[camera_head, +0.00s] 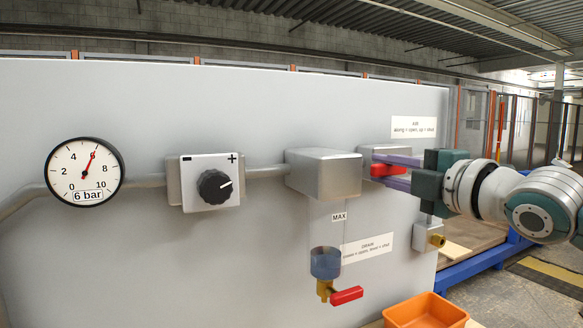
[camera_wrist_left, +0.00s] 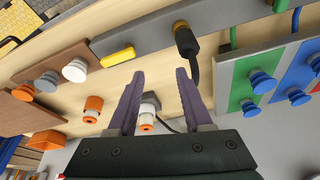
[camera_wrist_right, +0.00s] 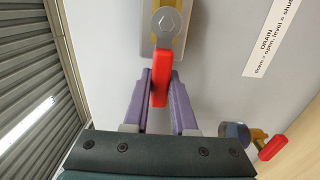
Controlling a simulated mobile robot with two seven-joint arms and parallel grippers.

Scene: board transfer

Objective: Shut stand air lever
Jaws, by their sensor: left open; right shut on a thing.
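The red air lever (camera_head: 388,170) sits at the right end of the pipe on the grey panel, below the label "AIR along = open, up = shut" (camera_head: 413,127). It lies about level, along the pipe. My right gripper (camera_head: 379,169) comes in from the right and is shut on it. In the right wrist view the lever (camera_wrist_right: 160,82) runs from its round grey pivot (camera_wrist_right: 166,22) down between the two purple fingers (camera_wrist_right: 161,76). My left gripper (camera_wrist_left: 160,78) is open with nothing between its fingers. It is outside the head view.
A gauge (camera_head: 84,172) reads about 6 bar. A black knob (camera_head: 215,187) and a grey block (camera_head: 323,174) sit along the pipe. Below are the drain valve's level red handle (camera_head: 347,295) and an orange bin (camera_head: 425,312).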

